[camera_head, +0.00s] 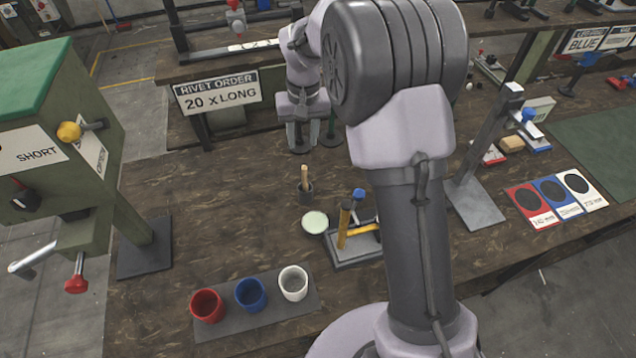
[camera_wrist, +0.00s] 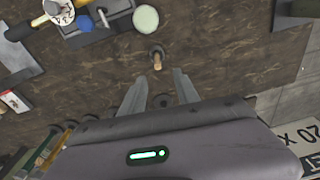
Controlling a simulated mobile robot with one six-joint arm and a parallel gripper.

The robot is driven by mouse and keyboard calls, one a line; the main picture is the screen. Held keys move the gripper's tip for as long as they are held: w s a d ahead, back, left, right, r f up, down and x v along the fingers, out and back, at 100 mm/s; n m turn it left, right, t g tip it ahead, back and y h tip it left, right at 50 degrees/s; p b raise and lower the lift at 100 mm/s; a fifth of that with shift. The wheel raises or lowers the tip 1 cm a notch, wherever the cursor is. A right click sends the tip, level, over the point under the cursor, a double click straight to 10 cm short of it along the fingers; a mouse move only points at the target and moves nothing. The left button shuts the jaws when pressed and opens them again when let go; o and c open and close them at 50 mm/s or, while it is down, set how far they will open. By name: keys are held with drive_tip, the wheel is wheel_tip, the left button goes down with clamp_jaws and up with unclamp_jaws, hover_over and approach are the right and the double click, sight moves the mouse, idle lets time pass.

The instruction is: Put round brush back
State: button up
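A small dark cup (camera_head: 305,194) stands on the wooden bench with a wooden handle (camera_head: 304,175) upright in it. I take this to be the round brush; its bristles are hidden. The handle also shows in the wrist view (camera_wrist: 157,61), just beyond my fingertips. My gripper (camera_head: 303,140) is above the bench, behind the cup and apart from it. In the wrist view its fingers (camera_wrist: 155,86) are spread with nothing held between them. A dark round thing (camera_wrist: 163,101) shows lower between the fingers; I cannot tell what it is.
A pale green round pad (camera_head: 315,222) and a grey tray (camera_head: 356,258) with hammer-like tools lie near the cup. Red (camera_head: 207,305), blue (camera_head: 250,293) and white (camera_head: 293,282) cups stand in front. A green press (camera_head: 60,150) stands left; the bench between is clear.

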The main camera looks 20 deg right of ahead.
drive_tip(key=s+a+r+m+t, duration=0.1)
drive_tip(key=s+r+t, duration=0.1)
drive_tip(key=s+r, duration=0.95)
drive_tip(key=s+a+r+m+t, duration=0.1)
drive_tip(key=s, duration=0.8)
drive_tip(key=s+a+r+m+t+y, duration=0.1)
drive_tip(key=s+r, duration=0.1)
drive_tip(key=s, duration=0.8)
drive_tip(key=shift+s+m+t+y, duration=0.3)
drive_tip(key=shift+t, duration=0.1)
drive_tip(key=shift+a+f, duration=0.1)
